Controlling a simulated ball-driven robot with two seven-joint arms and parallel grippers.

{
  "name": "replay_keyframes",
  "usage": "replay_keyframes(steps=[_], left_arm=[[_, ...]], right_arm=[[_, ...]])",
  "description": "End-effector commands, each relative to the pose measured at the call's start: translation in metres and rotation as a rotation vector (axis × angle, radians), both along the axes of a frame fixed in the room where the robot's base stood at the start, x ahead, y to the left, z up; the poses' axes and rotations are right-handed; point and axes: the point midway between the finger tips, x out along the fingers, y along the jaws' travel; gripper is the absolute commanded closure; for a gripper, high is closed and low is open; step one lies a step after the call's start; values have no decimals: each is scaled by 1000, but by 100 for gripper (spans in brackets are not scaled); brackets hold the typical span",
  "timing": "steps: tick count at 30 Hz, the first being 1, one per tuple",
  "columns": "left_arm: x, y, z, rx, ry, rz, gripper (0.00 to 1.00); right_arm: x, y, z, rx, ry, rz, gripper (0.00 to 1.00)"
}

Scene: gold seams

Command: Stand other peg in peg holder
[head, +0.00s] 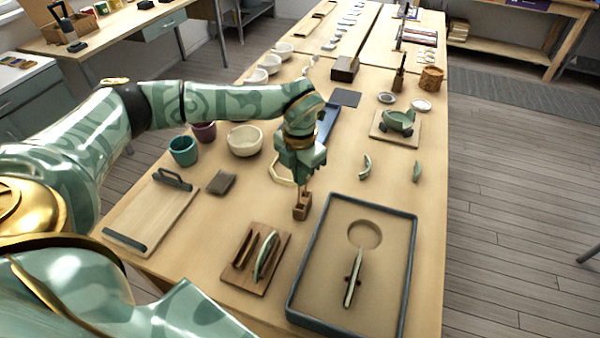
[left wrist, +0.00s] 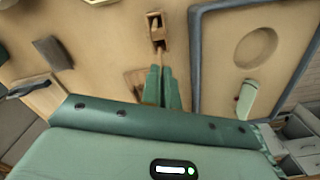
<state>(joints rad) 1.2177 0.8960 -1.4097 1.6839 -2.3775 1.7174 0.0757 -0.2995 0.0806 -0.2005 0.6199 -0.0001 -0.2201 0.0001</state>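My left gripper (head: 301,178) points down over the table, just above a small brown wooden peg holder (head: 302,206). Its two green fingers are close together around a thin wooden peg (head: 304,189), whose lower end is at or just above the holder; I cannot tell whether it has entered a hole. In the left wrist view the fingertips (left wrist: 161,70) and the peg (left wrist: 159,59) are just below the holder (left wrist: 157,34). A pale shape shows in the holder's upper part, perhaps another peg, but it is too small to tell. My right gripper is not in view.
A blue-rimmed sand tray (head: 318,240) lies right of the holder. A wooden rack (head: 240,279) with a green shard is in front. A cream bowl (head: 244,140), cups (head: 183,151) and a clamped board (head: 150,213) are to the left.

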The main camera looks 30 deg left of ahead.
Motion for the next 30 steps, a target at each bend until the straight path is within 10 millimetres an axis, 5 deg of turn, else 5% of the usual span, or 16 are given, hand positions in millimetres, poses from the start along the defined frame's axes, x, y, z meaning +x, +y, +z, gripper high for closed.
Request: replay_keyframes(steps=[30], left_arm=[[0,0,-5,0,0,0,100]], right_arm=[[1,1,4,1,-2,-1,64]])
